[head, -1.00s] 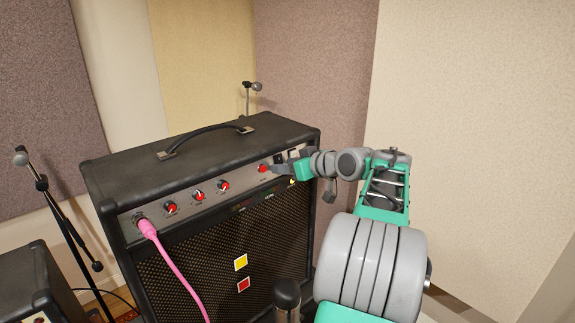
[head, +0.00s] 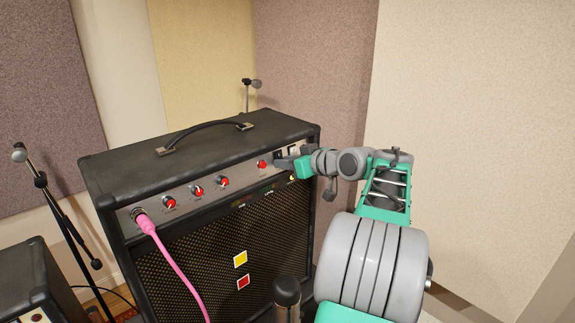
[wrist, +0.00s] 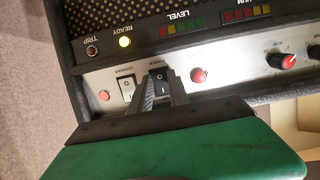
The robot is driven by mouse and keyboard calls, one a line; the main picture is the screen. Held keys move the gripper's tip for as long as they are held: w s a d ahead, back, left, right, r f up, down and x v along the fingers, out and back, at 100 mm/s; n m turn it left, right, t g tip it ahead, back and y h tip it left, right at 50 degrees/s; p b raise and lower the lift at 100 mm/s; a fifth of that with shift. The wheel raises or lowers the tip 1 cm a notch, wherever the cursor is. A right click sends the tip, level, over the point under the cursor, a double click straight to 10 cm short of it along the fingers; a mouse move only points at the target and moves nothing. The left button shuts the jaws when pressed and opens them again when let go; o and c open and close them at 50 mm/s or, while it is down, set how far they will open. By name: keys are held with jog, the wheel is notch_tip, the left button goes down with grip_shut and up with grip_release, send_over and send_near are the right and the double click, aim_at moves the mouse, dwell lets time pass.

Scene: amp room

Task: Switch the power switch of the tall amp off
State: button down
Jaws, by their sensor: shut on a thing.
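The tall amp (head: 175,148) is a black cabinet with a metal control panel along its front top edge. In the wrist view, a black rocker switch (wrist: 160,82) sits beside a white rocker switch (wrist: 127,87). The printed labels appear upside down, and the one above the black switch is too blurred to read surely. My gripper (wrist: 163,92) is at the panel, with its two grey fingers shut on the black switch, one on each side. Part of the switch is hidden by the fingers.
Red-capped knobs (head: 198,191) line the panel, and a pink cable (head: 167,246) is plugged in at its left. A microphone stand (head: 55,210) and a smaller black amp (head: 37,285) stand at left. Padded walls rise behind and to the right.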

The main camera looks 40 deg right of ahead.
jog(key=t+b, duration=0.1)
jog(key=b, duration=0.1)
jog(key=t+b, duration=0.1)
jog(key=b, duration=0.2)
jog(key=shift+f+t, duration=0.3)
jog(key=c, duration=1.2)
grip_release()
jog(key=shift+c, duration=0.2)
jog(key=shift+s, duration=0.1)
jog(key=s+r+b, duration=0.1)
jog(key=s, duration=0.6)
jog(key=shift+s+d, duration=0.15)
jog(key=shift+s, duration=0.1)
